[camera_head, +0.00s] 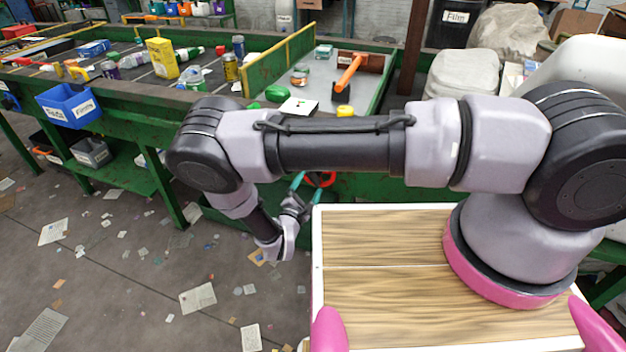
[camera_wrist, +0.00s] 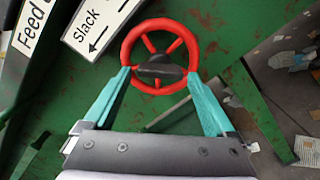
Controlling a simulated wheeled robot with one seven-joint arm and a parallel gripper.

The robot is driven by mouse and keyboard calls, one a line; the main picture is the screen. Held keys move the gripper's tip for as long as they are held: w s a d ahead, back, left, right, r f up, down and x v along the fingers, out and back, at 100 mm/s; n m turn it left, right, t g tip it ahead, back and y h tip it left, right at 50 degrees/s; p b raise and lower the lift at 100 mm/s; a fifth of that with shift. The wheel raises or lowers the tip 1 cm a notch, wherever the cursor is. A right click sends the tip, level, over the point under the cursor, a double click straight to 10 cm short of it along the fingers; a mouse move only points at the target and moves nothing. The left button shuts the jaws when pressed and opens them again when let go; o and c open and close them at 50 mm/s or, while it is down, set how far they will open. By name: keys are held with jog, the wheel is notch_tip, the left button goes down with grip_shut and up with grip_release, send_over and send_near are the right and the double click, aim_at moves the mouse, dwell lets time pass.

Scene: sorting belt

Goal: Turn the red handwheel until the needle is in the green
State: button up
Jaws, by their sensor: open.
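The red handwheel (camera_wrist: 160,24), with red spokes and a dark hub, is mounted against a green panel in the wrist view. My gripper (camera_wrist: 158,76) is open, its teal fingers reaching to either side of the wheel's lower half. Whether either finger touches the rim, I cannot tell. In the head view my gripper (camera_head: 305,182) is below the belt's edge, with a bit of the red handwheel (camera_head: 328,180) showing beside it, mostly hidden by my arm. No needle or green zone shows clearly in either view.
A white "Slack" sign (camera_wrist: 100,28) with an arrow and a "Feed" sign (camera_wrist: 32,28) are left of the wheel. A green frame leg (camera_wrist: 262,112) stands to the right. The green sorting belt (camera_head: 130,95) carries cans and bottles. Paper scraps litter the floor.

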jog(key=v, duration=0.6)
jog(key=shift+s, duration=0.35)
